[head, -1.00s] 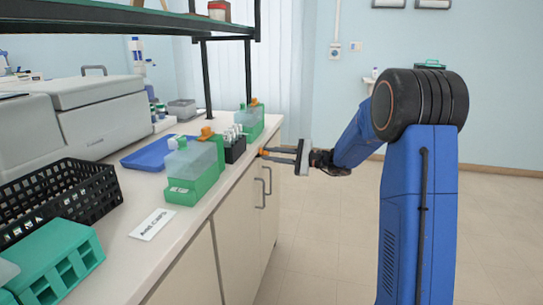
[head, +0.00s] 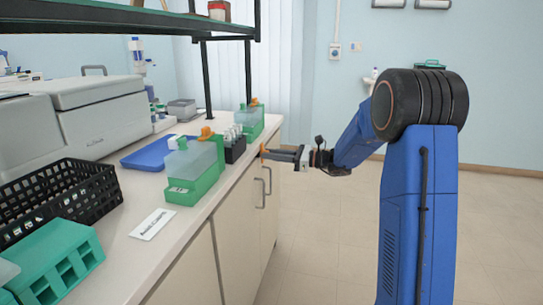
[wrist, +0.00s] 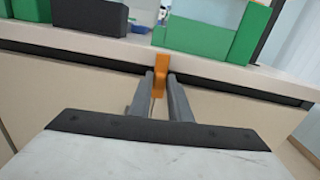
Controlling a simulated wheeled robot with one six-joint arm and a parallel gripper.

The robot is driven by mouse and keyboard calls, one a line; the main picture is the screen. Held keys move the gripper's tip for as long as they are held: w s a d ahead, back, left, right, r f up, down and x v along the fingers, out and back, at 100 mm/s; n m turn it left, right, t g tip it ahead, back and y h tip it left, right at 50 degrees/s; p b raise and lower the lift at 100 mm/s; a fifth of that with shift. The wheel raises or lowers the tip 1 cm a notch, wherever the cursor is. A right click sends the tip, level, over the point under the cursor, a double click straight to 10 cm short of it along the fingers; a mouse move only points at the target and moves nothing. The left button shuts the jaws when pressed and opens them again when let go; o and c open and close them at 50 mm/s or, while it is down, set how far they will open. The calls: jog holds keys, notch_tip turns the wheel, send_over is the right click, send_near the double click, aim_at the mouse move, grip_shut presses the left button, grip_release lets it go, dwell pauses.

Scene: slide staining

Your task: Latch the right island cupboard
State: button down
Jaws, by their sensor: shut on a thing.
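The orange latch (head: 263,151) is at the top of the island cupboard front, just under the worktop edge. In the wrist view the latch (wrist: 160,76) stands upright across the dark gap below the worktop. My gripper (head: 270,154) reaches in from the right, with its fingers shut on the latch. The wrist view shows one finger of my gripper (wrist: 160,88) on each side of the latch. The lower part of the latch is partly hidden between the fingers.
The worktop (head: 205,222) above holds green staining jars (head: 194,172), a dark rack (head: 235,150), a blue tray (head: 150,155) and a black basket (head: 60,195). A shelf post (head: 248,75) rises behind. The floor (head: 325,245) right of the cupboard is clear.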

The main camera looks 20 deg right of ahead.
jog(key=shift+f+m, duration=0.1)
jog(key=shift+m, duration=0.4)
jog(key=c, duration=1.8)
grip_release()
jog(key=shift+o, duration=0.2)
jog(key=v, duration=1.7)
jog(key=shift+s+d, duration=0.15)
jog(key=shift+d, duration=0.1)
